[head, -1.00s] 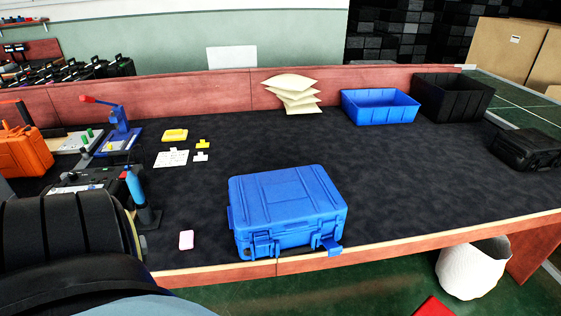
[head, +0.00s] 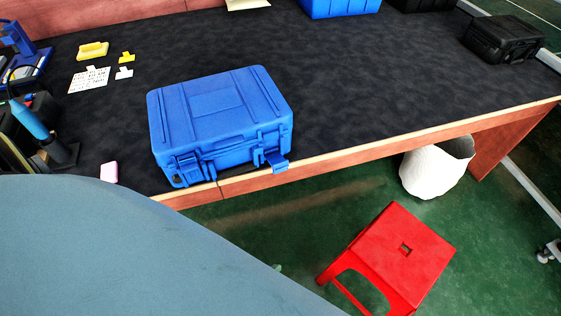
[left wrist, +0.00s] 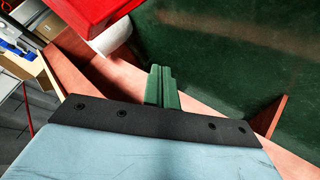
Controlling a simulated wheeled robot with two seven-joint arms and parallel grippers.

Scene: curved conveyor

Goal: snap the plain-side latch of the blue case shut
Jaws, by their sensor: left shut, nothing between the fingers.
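The blue case (head: 215,110) lies closed-lidded near the front edge of the dark worktop. Its left front latch (head: 185,168) lies flat against the front. Its right front latch (head: 277,160) sticks outward over the table edge. I cannot tell which side is plain. My left gripper shows in the left wrist view (left wrist: 162,88), with its green fingers together and empty, away from the case. In the head view my blue-grey arm covers the lower left. My right gripper is not in view.
A pink block (head: 109,172) lies left of the case. A black case (head: 502,40) sits far right. The worktop right of the blue case is clear.

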